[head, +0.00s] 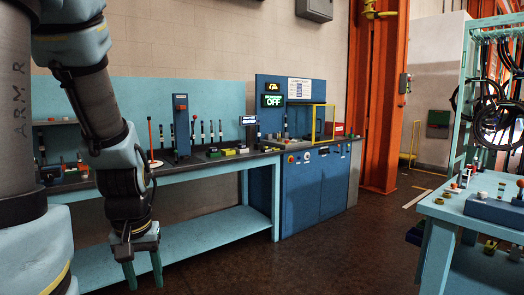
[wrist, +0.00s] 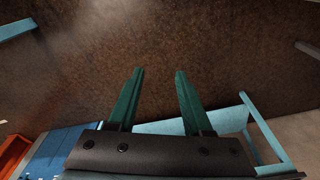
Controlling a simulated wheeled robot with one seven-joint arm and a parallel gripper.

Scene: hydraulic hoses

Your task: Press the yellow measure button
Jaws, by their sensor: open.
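My gripper (head: 144,281) hangs low at the left of the head view, fingers pointing down, in front of the blue workbench. In the wrist view its two green fingers (wrist: 159,76) are apart with nothing between them, over bare brown floor. I cannot make out the yellow measure button for certain.
The workbench (head: 190,169) has a lower shelf and joins a blue cabinet (head: 312,190) with a lit "OFF" sign (head: 272,101). An orange column (head: 378,110) stands behind. A light-blue table (head: 437,212) with a hose rack is at right. The floor (head: 330,255) between is clear.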

